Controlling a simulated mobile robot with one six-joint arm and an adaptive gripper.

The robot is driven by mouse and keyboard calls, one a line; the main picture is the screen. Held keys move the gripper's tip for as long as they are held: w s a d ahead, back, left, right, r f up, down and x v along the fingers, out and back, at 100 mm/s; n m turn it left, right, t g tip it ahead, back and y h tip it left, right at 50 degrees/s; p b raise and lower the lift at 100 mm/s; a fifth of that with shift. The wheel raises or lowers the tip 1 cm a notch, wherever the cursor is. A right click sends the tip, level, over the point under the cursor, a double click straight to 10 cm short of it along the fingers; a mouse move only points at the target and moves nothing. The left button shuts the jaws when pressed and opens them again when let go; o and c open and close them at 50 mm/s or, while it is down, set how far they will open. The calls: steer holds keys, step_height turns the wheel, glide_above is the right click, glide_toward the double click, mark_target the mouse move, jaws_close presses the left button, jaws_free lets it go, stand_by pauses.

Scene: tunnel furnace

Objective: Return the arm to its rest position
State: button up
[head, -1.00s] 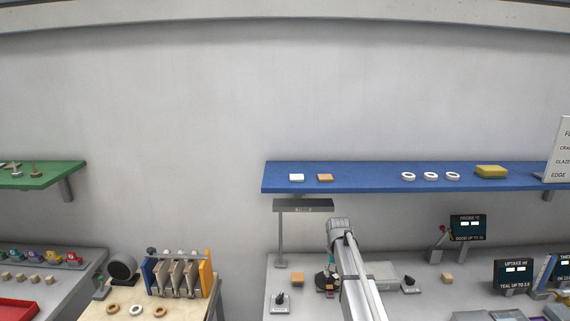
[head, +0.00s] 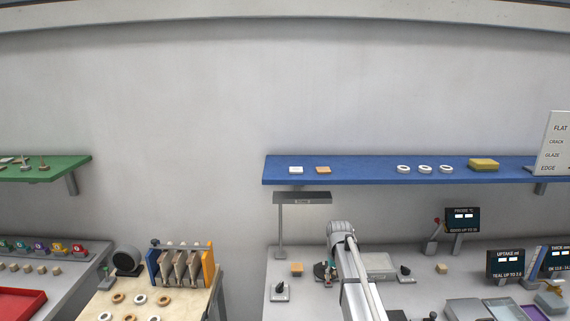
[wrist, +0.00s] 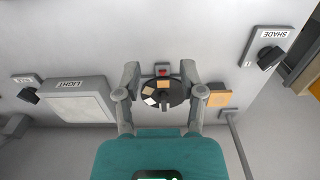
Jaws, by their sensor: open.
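My gripper is open in the wrist view (wrist: 164,88), its two fingers spread on either side of a dark round disc (wrist: 177,95) with small pale and orange pieces on it. Nothing is visibly held between the fingers. Whether the fingers touch the disc cannot be told. In the head view my arm reaches over the grey bench (head: 410,292), and its gripper (head: 327,272) is low by the disc, mostly hidden behind my arm. An orange block (head: 297,269) sits just left of it; it also shows in the wrist view (wrist: 219,97).
A lamp on a post (head: 302,198) stands left of my arm, under the blue shelf (head: 370,177). The light box (wrist: 78,106) and the SHADE knob (wrist: 269,56) flank my gripper. Display panels (head: 506,264) stand right. The wall above the shelf is clear.

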steer(key=s+f+b, duration=0.4)
steer(key=s, duration=0.9)
steer(key=s+f+b, duration=0.5)
steer(key=s, duration=0.9)
steer(key=shift+s+a, duration=0.15)
